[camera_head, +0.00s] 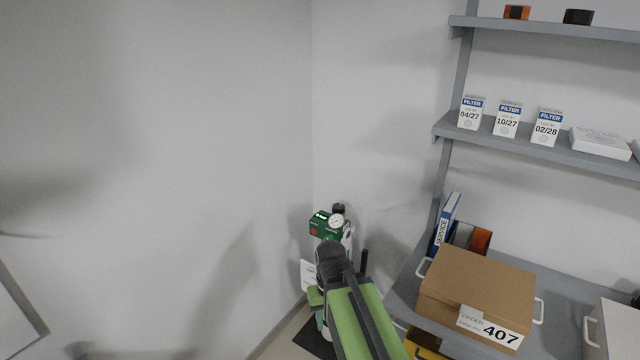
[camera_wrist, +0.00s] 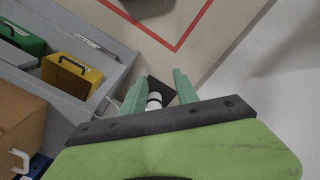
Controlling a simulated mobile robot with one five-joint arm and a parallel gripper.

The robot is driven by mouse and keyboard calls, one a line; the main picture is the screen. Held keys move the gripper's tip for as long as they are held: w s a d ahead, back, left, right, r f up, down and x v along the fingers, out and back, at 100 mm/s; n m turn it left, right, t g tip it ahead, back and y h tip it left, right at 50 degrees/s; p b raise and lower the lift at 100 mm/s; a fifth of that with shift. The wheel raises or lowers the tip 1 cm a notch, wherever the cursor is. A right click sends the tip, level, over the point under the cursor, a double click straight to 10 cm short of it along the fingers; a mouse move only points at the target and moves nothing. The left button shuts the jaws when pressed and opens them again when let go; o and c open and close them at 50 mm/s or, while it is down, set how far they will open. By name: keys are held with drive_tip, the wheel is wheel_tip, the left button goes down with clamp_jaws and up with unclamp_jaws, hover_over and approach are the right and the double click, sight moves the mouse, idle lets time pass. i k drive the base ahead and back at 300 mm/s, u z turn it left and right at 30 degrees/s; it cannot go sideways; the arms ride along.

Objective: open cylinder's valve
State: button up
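A grey shelf unit (camera_head: 560,158) with filter boxes stands at the right. A cardboard box (camera_head: 478,287) sits on its lower shelf beside a blue binder (camera_head: 446,222). The wrist view shows a yellow case (camera_wrist: 72,78) and a green case (camera_wrist: 20,38). The left wall is bare.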

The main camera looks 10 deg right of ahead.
sight(339, 208)
drive_tip(key=i, duration=1)
